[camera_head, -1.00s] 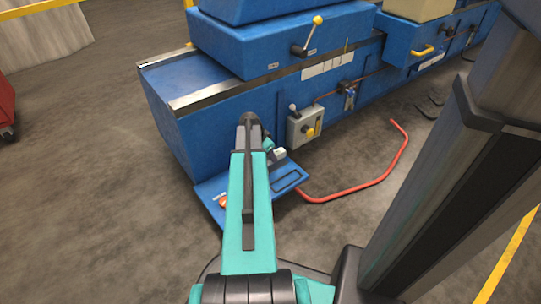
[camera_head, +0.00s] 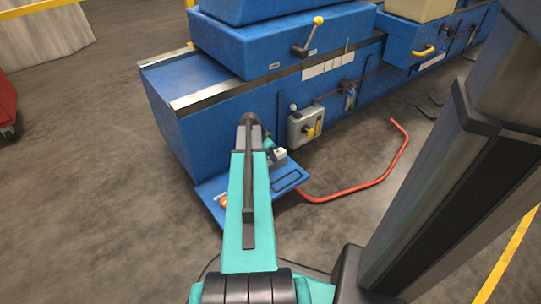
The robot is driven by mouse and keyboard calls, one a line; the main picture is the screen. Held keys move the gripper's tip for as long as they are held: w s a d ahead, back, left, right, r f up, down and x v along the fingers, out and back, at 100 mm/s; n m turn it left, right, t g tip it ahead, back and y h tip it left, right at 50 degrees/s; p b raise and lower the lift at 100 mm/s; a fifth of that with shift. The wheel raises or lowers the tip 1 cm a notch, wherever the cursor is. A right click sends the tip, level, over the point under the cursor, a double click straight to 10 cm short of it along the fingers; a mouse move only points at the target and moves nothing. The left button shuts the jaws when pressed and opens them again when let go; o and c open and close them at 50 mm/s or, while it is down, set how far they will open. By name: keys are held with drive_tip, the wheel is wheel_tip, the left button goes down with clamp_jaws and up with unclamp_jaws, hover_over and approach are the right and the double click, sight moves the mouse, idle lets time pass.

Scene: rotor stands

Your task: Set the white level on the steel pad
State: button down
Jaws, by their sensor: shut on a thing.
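My gripper (camera_head: 273,158) is mostly hidden behind my teal and grey arm, over the small blue shelf at the machine's foot. A small white block (camera_head: 280,154), which looks like the white level, shows at its end, and the gripper is shut on it. The fingers are too small to make out. The blue shelf (camera_head: 262,196) has a dark-outlined rectangle (camera_head: 287,181) on its right part, just below the white block in the picture. I cannot tell whether the block touches the shelf. I cannot make out a steel pad for certain; my arm covers part of the shelf.
The blue machine (camera_head: 205,135) rises behind the shelf. An orange item (camera_head: 223,200) sits at the shelf's left. A red hose (camera_head: 350,191) curves over the floor at right.

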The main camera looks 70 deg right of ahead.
drive_tip(key=shift+f+b, duration=0.35)
drive_tip(key=shift+f, duration=1.65)
idle(3.3)
drive_tip(key=c, duration=1.3)
unclamp_jaws()
drive_tip(key=shift+c, duration=0.2)
drive_tip(key=shift+r, duration=0.15)
drive_tip(key=shift+r+p, duration=4.2)
drive_tip(key=shift+r, duration=2.15)
